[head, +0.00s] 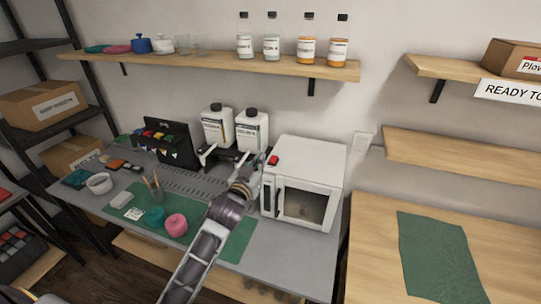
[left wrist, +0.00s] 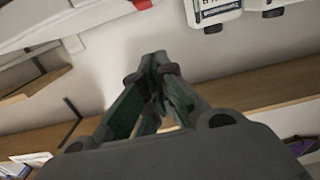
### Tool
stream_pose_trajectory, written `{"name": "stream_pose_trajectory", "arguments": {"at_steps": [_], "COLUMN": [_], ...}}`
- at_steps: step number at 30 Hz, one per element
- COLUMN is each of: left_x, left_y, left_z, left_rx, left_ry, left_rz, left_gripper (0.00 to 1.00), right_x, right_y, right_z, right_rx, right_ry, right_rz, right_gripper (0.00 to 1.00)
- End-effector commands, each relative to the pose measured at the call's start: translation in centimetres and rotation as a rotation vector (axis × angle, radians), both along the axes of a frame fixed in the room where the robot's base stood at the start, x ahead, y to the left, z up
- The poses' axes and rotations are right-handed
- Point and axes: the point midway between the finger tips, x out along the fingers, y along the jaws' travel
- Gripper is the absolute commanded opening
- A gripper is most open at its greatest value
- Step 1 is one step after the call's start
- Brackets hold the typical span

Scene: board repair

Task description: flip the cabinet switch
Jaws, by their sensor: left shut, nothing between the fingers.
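The white cabinet (head: 312,160) with a dark window in its front door stands on the grey bench in the head view. A small red switch (head: 273,160) sits on its top at the left front corner. My left gripper (head: 259,160) is shut and empty, close to the left of the switch; I cannot tell whether it touches. In the left wrist view the shut fingertips (left wrist: 155,58) point at the wall and shelf. A white body (left wrist: 45,22), likely the cabinet, fills the upper left there, with a red part (left wrist: 143,4) at the top edge. My right gripper is not in view.
White bottles (head: 217,127) and a dark panel (head: 170,145) stand behind and left of my arm. A green mat (head: 140,205) holds teal and pink rolls. A wooden shelf (head: 200,63) with bottles hangs above. The right table (head: 370,240) carries only a green cloth.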

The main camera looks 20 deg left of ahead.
Motion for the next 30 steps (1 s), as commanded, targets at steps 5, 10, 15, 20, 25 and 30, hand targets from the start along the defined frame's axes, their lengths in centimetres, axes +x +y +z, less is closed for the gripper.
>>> {"name": "stream_pose_trajectory", "arguments": {"at_steps": [5, 10, 15, 20, 25, 30], "left_x": [0.0, 0.1, 0.7, 1.8, 3.2, 4.7], "left_y": [0.0, 0.0, 0.0, -0.1, -0.1, -0.1], "left_z": [0.0, -0.1, -0.1, -0.1, -0.1, -0.2], "left_rx": [0.0, 0.0, 0.0, 0.0, 0.001, 0.001], "left_ry": [0.001, 0.002, 0.002, 0.002, 0.001, 0.002], "left_rz": [0.0, 0.0, 0.0, 0.001, 0.001, 0.001], "left_gripper": [0.0, 0.0, 0.0, 0.0, 0.0, 0.0], "right_x": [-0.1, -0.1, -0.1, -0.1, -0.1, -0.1], "right_y": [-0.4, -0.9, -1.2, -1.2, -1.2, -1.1], "right_z": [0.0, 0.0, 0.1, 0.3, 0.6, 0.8], "right_rx": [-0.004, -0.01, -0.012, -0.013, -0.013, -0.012], "right_ry": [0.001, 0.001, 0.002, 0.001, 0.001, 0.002], "right_rz": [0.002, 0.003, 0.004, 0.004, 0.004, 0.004], "right_gripper": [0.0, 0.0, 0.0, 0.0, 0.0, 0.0]}}
